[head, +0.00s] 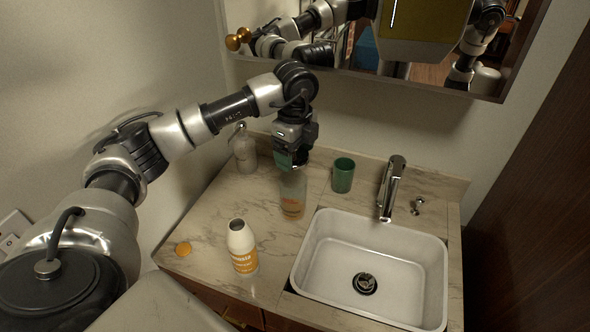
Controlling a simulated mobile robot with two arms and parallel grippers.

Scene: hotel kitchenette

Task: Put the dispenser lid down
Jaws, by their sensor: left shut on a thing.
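I cannot tell whether the lid touches the dispenser's neck. The dispenser stands upright on the counter. My right gripper does not show directly.
A pump bottle (245,152) and a green cup (343,175) stand at the back. The sink (330,255) and faucet (391,188) are right. Bare marble counter (215,217) lies left.

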